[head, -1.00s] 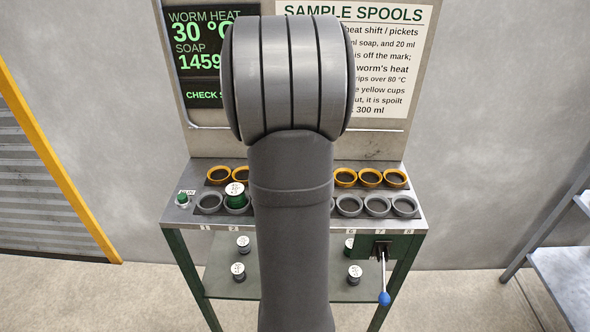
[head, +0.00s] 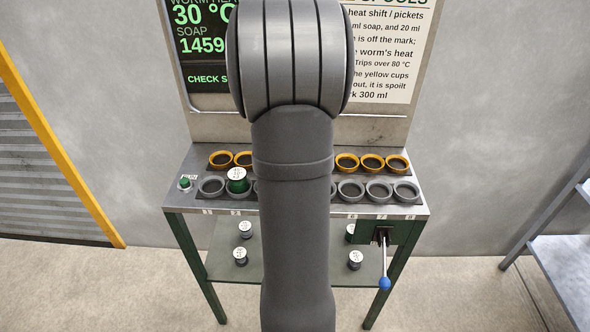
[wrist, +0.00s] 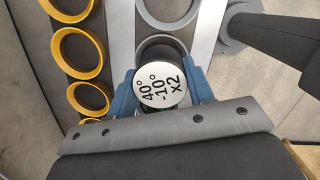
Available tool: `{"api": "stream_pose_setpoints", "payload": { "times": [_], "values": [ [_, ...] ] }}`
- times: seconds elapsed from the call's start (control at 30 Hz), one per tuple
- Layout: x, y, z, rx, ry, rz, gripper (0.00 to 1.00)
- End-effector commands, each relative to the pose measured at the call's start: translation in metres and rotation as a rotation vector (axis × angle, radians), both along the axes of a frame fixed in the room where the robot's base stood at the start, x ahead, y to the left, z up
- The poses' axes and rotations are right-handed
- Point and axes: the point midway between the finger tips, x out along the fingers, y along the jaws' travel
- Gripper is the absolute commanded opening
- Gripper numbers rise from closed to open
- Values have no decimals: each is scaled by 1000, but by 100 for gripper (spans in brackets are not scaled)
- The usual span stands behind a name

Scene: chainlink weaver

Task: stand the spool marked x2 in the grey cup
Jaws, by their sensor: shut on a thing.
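In the wrist view, the spool marked x2 (wrist: 162,88) shows its white top, which reads 40°, -10°, x2. My gripper (wrist: 164,86) is shut on it, with one blue finger on each side. A grey cup (wrist: 161,42) shows just past the spool, and the spool covers its near part. I cannot tell whether the spool's lower end is above the cup or inside it. In the head view, my own arm hides the gripper, the held spool and the middle cups.
A green spool (head: 237,180) stands in the second grey cup from the left. Yellow cups (head: 372,162) line the back row; empty grey cups (head: 378,191) show at the right. A blue-knobbed lever (head: 384,283) hangs at the front right. Several spools stand on the lower shelf (head: 225,262).

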Motion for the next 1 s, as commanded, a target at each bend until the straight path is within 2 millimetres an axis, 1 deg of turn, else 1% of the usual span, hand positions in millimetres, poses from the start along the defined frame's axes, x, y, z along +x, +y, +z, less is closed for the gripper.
{"api": "stream_pose_setpoints", "payload": {
  "times": [0.1,0.57,0.83,1.0],
  "values": [
    [0,0,-4,0,0,0,15],
    [0,0,-5,0,-1,0,15],
    [0,0,-13,0,-1,0,15],
    [0,0,-13,0,-1,0,15]
  ]
}}
